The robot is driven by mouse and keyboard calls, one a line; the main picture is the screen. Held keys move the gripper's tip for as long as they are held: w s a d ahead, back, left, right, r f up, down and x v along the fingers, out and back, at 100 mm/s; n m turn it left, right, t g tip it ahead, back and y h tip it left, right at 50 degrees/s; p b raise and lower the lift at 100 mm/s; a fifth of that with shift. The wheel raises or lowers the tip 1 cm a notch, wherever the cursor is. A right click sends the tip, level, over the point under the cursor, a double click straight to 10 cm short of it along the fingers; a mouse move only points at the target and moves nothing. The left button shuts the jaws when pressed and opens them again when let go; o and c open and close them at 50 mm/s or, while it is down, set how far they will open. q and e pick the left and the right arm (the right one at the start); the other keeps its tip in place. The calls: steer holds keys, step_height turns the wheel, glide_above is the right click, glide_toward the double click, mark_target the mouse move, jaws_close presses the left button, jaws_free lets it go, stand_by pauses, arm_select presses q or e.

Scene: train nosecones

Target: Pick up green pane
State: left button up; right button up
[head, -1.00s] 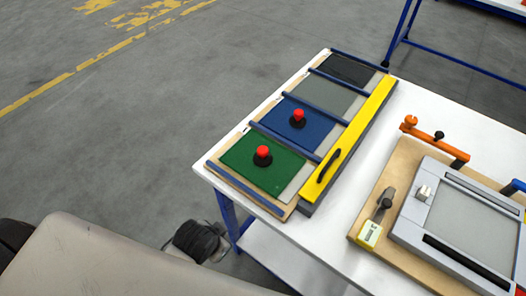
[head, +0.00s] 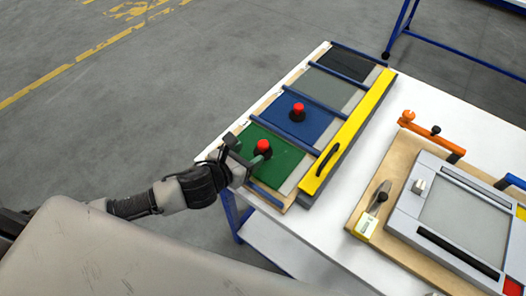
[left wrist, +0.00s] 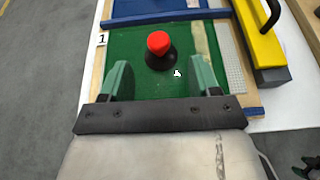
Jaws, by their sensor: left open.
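The green pane (head: 284,162) lies flat in the nearest slot of a wooden rack on the white table. A black knob with a red top (head: 263,148) stands on it. My left gripper (head: 249,152) is over the pane's left part, close to the knob, and hides part of the pane. In the left wrist view the open fingers (left wrist: 160,82) point toward the knob (left wrist: 159,48), which stands ahead of and between them, with nothing held. The green pane also shows there (left wrist: 133,48).
A blue pane (head: 318,122) with a like knob lies in the adjoining slot, then grey and black panes. A yellow bar (head: 350,130) with a black handle runs along the rack's right side. A wooden board with a grey frame (head: 425,230) is at right.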

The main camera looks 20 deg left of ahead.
mark_target(267, 142)
arm_select(q)
steer(key=x, duration=0.5)
steer(key=shift+f+p+x, duration=0.2)
steer(key=shift+p+x, duration=0.55)
steer(key=shift+x, duration=1.9)
steer(key=shift+s+a, duration=0.1)
steer(key=shift+a, duration=0.05)
jaws_close()
steer(key=shift+r, duration=0.15)
